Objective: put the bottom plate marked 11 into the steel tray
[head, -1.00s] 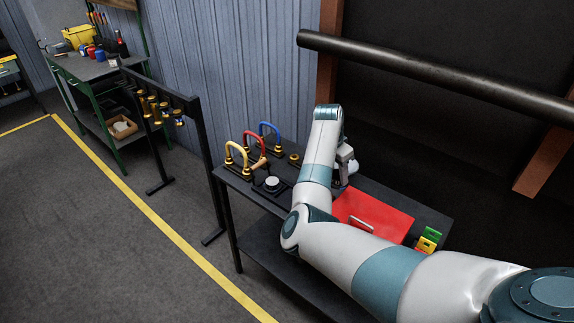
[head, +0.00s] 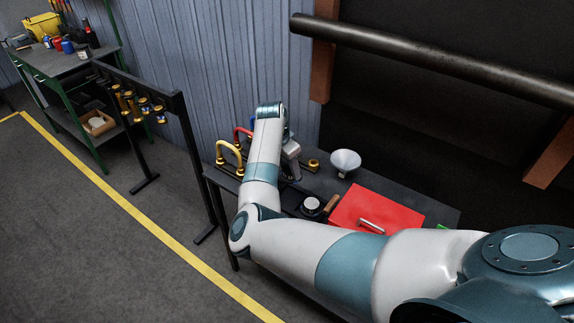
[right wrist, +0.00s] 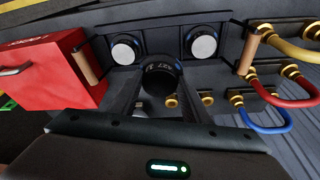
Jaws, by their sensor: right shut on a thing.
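My right gripper (head: 290,162) is over the dark table, partly hidden by my own arm in the head view. In the right wrist view its two fingers (right wrist: 160,88) are shut on a dark round piece (right wrist: 160,76). Small pale marks show on that piece, but I cannot read them surely. I cannot make out a plate clearly marked 11, nor a steel tray. My left gripper is not in view.
On the table (head: 398,194) are a red box (head: 375,209), a pale funnel-like bowl (head: 345,161) and a pale disc on a black base (head: 312,205). A yellow curved handle (head: 229,157) stands left of my gripper. A black rack (head: 190,150) stands further left.

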